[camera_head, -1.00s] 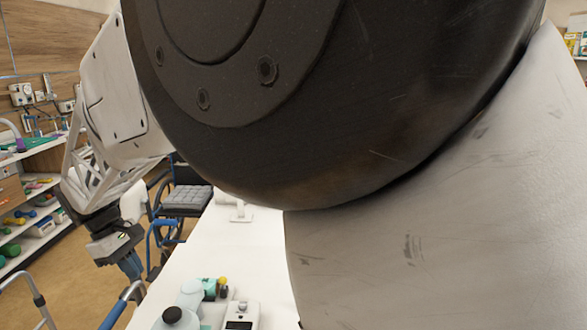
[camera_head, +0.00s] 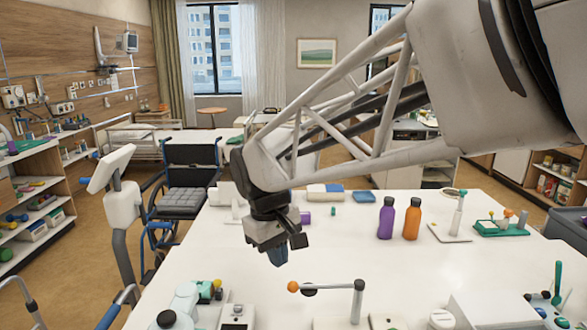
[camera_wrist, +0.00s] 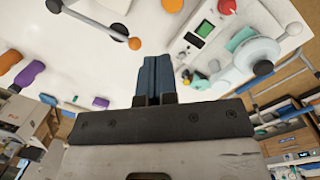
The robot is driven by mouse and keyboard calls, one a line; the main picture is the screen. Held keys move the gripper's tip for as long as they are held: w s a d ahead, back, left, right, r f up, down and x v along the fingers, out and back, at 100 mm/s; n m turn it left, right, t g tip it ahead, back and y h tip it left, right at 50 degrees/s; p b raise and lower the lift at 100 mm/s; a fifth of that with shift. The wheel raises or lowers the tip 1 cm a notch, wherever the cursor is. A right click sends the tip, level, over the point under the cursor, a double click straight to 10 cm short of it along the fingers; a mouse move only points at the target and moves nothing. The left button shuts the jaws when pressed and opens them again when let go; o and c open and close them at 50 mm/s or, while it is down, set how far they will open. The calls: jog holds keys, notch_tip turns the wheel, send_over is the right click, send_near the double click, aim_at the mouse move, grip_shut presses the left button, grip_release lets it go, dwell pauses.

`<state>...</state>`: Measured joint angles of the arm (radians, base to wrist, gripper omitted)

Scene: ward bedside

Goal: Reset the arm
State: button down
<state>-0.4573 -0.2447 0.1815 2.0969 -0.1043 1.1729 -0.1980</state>
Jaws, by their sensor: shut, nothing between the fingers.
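My gripper (camera_head: 278,256) hangs over the left part of the white table (camera_head: 330,262), pointing down with its blue fingers together and nothing between them. In the wrist view my gripper (camera_wrist: 154,72) shows its two blue fingers pressed side by side, above the table surface. My arm reaches in from the upper right and hides part of the room behind it.
A purple bottle (camera_head: 386,219) and an orange bottle (camera_head: 412,220) stand right of my gripper. A lever with an orange ball (camera_head: 293,287) stands in front. A device with a screen (camera_head: 237,316) lies at the front left. A wheelchair (camera_head: 186,180) is beyond the table's left edge.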

jog(key=s+d+f+m+t, duration=0.1)
jog(key=s+d+m, duration=0.3)
jog(key=s+d, duration=0.4)
jog(key=s+d+f+m+t+y, duration=0.1)
jog(key=s+d+f+m, duration=0.2)
jog(key=s+d, duration=0.6)
jog(key=d+m, duration=0.1)
jog(key=d, duration=0.3)
jog(key=shift+s+d+t, duration=0.2)
jog(key=shift+d+t, duration=0.1)
jog(key=shift+t, duration=0.1)
jog(key=c, duration=1.8)
grip_release()
jog(key=shift+f, duration=0.1)
jog(key=shift+c, duration=0.2)
